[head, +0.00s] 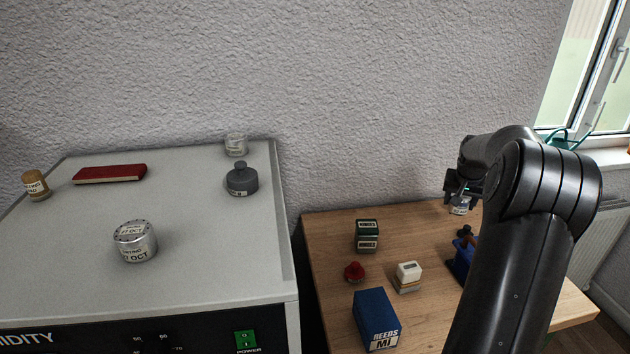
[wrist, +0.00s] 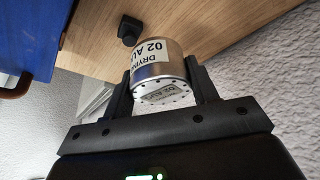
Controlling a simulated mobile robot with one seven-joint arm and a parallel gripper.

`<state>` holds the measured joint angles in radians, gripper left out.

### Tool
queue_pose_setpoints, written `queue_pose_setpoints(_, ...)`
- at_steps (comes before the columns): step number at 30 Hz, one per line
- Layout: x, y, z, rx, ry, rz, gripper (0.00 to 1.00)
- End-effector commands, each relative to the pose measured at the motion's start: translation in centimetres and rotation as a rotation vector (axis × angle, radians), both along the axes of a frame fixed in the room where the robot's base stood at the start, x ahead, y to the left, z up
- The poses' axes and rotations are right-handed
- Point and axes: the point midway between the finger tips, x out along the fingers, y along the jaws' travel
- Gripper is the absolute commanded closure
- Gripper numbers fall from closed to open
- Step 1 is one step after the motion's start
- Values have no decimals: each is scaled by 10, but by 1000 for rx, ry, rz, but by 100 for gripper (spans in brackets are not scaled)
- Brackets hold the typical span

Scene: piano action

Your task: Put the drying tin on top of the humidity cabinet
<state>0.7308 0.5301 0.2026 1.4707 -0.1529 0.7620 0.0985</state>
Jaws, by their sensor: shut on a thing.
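My gripper (head: 462,190) is shut on a silver drying tin (head: 460,206) over the far part of the wooden table. In the wrist view the tin (wrist: 158,62) sits between the two fingers of my gripper (wrist: 161,88), with a label reading "DRYING 02 AUG" and small holes round its end. Whether it touches the table is hard to tell. The humidity cabinet (head: 205,225) stands at the left, well away from my gripper. A second silver drying tin (head: 135,242), labelled "27 OCT", sits on the cabinet top near the front.

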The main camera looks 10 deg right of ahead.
Motion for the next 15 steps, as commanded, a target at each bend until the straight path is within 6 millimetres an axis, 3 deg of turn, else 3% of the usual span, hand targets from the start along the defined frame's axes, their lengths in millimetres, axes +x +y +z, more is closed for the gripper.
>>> queue_pose_setpoints(5,19,32,18,1,-4,72,71)
queue_pose_setpoints(8,37,69,36,3,-3,153,71)
queue_pose_setpoints(15,72,184,92,9,-2,403,71)
